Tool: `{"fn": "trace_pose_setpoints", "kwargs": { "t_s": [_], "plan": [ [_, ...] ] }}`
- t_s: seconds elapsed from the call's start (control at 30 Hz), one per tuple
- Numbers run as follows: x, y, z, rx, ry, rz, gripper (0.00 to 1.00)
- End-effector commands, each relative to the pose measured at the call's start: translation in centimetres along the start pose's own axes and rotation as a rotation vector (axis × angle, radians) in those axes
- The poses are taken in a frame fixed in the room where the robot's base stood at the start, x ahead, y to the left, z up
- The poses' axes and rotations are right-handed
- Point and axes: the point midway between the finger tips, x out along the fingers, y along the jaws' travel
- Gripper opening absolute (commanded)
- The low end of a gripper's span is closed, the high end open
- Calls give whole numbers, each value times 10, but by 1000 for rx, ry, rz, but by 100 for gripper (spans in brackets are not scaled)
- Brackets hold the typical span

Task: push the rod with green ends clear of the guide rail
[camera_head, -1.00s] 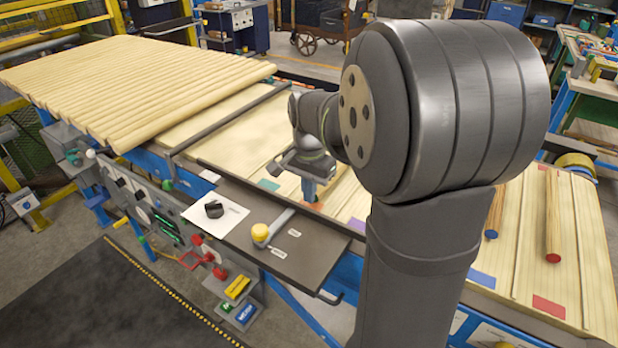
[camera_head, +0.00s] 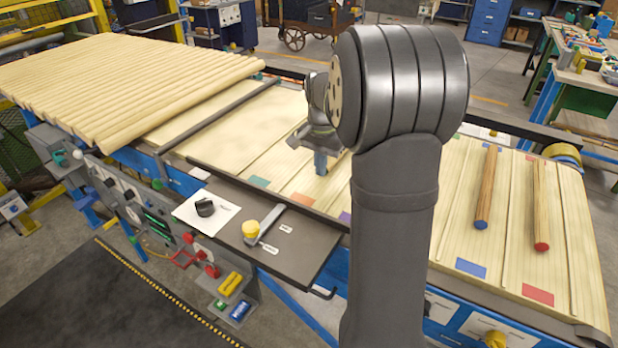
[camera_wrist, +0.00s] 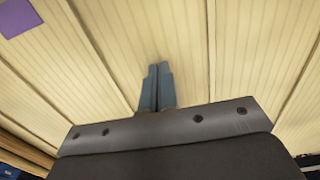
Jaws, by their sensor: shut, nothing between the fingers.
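I cannot make out a rod with green ends in either view; my arm hides part of the bed. A green patch (camera_head: 259,182) marks one lane of the pale wooden bed (camera_head: 240,140). A dark rail (camera_head: 262,192) runs along the bed's front side, and a dark bar (camera_head: 220,117) crosses the bed near the pile; I cannot tell which is the guide rail. My gripper (camera_head: 321,168) points down over the bed, behind and right of an orange patch (camera_head: 303,198). In the wrist view its blue-grey fingers (camera_wrist: 158,88) are together, with nothing between them.
A rod with a blue end (camera_head: 487,188) and a rod with a red end (camera_head: 540,205) lie apart on the right of the bed. Many pale rods (camera_head: 130,85) lie side by side at left.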

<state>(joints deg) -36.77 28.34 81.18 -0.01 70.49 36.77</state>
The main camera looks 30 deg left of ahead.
Motion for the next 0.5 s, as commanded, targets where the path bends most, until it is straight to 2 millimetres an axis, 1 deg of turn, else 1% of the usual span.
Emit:
{"fn": "trace_pose_setpoints", "kwargs": {
  "t_s": [0.03,0.13,0.5],
  "plan": [
    [1,0,-6,2,-1,1,0],
    [0,0,-12,1,0,0,0],
    [-1,0,-12,0,0,0,0]
  ]
}}
